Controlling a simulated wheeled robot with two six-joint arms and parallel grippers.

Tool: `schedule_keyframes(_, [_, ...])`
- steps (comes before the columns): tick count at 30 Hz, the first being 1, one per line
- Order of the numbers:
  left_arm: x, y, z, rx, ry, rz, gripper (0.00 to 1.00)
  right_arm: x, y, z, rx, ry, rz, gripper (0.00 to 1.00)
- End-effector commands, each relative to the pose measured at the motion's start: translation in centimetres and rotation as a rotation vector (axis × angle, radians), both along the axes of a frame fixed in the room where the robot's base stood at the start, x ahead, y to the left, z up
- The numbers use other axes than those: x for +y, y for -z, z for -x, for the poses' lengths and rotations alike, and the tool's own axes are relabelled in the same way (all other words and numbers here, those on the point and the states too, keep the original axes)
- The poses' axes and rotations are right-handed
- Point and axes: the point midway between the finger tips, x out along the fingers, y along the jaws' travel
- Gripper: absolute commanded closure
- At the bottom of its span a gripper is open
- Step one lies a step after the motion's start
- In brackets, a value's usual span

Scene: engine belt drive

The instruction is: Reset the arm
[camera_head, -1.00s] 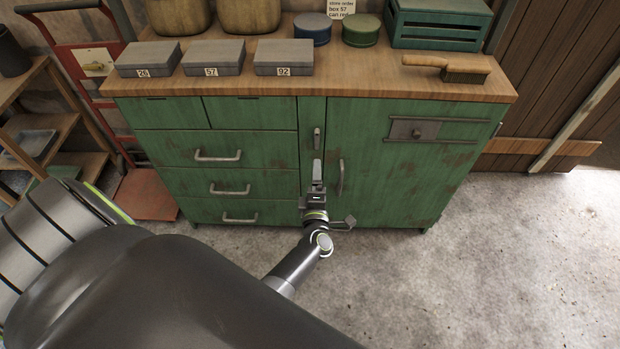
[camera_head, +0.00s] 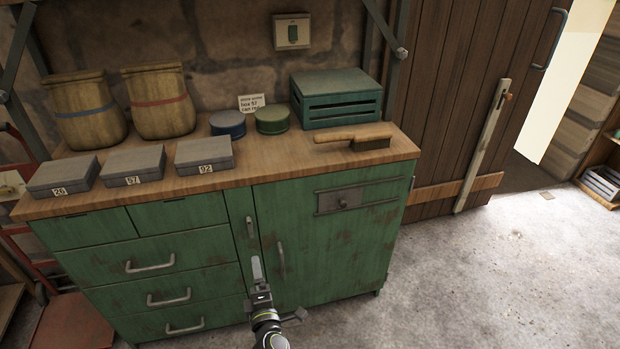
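My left gripper (camera_head: 257,268) is in front of the green cabinet (camera_head: 330,250), at the narrow panel between the drawers and the door. Its fingers point up toward the cabinet front and overlap from this angle. I cannot tell whether they are open or shut, or whether they touch the cabinet. Only the end of that arm shows at the bottom edge. My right gripper is not in view.
On the wooden top stand three grey boxes (camera_head: 133,167), two sacks (camera_head: 162,103), two round tins (camera_head: 228,123), a green crate (camera_head: 336,99) and a brush (camera_head: 353,139). A wooden door (camera_head: 470,100) stands at right.

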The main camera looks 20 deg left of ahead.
Motion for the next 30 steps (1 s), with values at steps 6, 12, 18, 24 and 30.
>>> schedule_keyframes(6, [-0.4,3.9,1.7,0.155,0.098,-0.123,0.05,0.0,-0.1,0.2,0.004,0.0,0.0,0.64])
schedule_keyframes(12, [-1.5,15.3,9.4,0.602,0.417,-0.448,0.05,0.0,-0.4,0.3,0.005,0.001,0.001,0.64])
schedule_keyframes(18, [-1.0,25.0,21.2,1.019,0.765,-0.706,0.05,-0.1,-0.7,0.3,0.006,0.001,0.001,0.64])
schedule_keyframes(24, [0.9,30.7,34.4,1.36,1.108,-0.876,0.05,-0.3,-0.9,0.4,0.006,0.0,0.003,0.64])
schedule_keyframes(30, [2.7,32.5,43.3,1.556,1.345,-0.955,0.05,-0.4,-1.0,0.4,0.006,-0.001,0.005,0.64])
